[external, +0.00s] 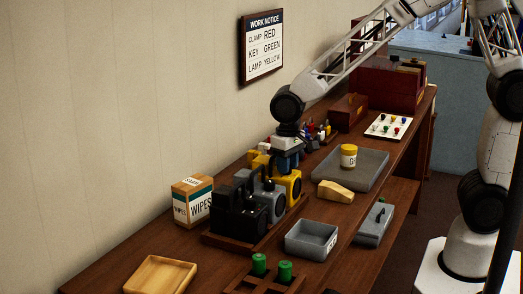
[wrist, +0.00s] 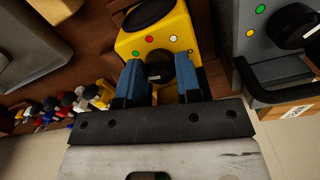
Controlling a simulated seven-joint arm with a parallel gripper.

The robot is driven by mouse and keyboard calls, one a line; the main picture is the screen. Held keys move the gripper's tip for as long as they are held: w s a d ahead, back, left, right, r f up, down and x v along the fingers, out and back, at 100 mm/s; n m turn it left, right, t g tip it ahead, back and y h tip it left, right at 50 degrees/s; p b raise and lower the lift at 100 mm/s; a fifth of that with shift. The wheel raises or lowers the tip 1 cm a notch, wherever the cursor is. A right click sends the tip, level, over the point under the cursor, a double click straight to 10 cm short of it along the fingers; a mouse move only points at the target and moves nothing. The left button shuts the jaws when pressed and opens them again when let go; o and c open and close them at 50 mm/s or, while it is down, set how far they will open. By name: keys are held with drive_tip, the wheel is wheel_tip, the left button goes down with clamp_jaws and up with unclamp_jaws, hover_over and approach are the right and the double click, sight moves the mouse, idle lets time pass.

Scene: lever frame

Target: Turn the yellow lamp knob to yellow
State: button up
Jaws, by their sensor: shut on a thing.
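The yellow lamp (wrist: 126,43) has a black knob (wrist: 160,72) on its face, with several small coloured dots around it, including a red one and a green one. The lamp also shows in the external view (external: 293,186), in the row of lamps against the wall side. My gripper (wrist: 159,76) has its blue fingers on both sides of the knob and is shut on it. In the external view my gripper (external: 288,160) reaches down over the lamp. The fingers hide part of the knob, and I cannot tell which dot it points at.
A grey lamp (wrist: 270,50) and a black one (external: 240,215) stand close beside the yellow one. A work notice (external: 263,46) on the wall reads lamp yellow. A grey tray (external: 371,164), a grey bin (external: 311,239) and a wipes box (external: 192,201) stand nearby.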

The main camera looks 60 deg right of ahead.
drive_tip(key=shift+n, duration=2.1)
drive_tip(key=o, duration=0.9)
drive_tip(key=shift+o, duration=0.2)
drive_tip(key=shift+r, duration=0.2)
drive_tip(key=shift+r, duration=3.75)
